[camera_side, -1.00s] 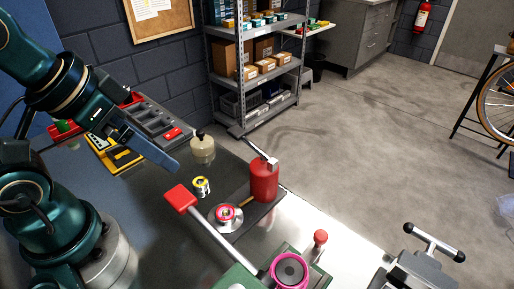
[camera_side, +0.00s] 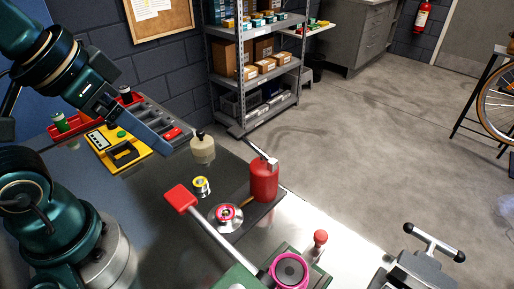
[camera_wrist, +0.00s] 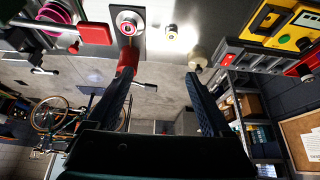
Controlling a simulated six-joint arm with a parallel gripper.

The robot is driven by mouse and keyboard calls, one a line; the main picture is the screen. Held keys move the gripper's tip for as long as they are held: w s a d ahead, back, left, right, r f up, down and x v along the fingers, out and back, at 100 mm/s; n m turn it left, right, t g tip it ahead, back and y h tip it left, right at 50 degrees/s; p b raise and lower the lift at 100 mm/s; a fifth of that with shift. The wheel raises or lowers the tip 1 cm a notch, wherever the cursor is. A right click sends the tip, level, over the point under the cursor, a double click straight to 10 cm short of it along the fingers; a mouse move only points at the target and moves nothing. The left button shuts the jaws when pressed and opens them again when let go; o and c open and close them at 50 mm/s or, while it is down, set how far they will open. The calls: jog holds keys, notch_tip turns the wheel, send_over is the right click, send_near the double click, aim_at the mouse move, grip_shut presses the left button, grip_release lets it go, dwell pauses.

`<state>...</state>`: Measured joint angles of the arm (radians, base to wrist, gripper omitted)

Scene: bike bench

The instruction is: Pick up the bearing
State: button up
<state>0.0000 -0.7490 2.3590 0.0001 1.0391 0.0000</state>
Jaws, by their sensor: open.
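My gripper (camera_side: 164,148) is open and empty, held above the bench at the left in the side view. In the wrist view its two blue fingers (camera_wrist: 160,82) are spread with nothing between them. I cannot say for sure which object is the bearing. A small round steel dish (camera_side: 226,219) holds a pink-red ring-like piece (camera_side: 225,213); the dish is at the top in the wrist view (camera_wrist: 128,23). A small yellow and silver cylinder (camera_side: 202,186) stands beside the dish, apart from my gripper.
A red bottle (camera_side: 264,180) and a cream bottle (camera_side: 202,148) stand on the bench. A red-headed mallet (camera_side: 181,198) lies across the front, by a pink ring with a grey centre (camera_side: 289,270). A yellow case (camera_side: 122,153) and a grey bin tray (camera_side: 152,115) are at the back left.

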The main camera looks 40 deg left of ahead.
jog(key=w+a+r+t+y, duration=0.5)
jog(key=w+a+r+t, duration=0.55)
jog(key=w, duration=0.45)
jog(key=m+g+h, duration=1.1)
jog(key=m+h, duration=0.2)
jog(key=h, duration=0.3)
send_over(222, 211)
jog(key=s+a, duration=0.2)
jog(key=a, duration=0.4)
notch_tip(222, 211, down, 8)
jog(key=shift+g, duration=0.25)
jog(key=f, duration=1.7)
jog(key=shift+s+d+f, duration=0.2)
jog(key=shift+d+f, duration=0.05)
jog(key=shift+f, duration=0.1)
jog(key=shift+x, duration=2.55)
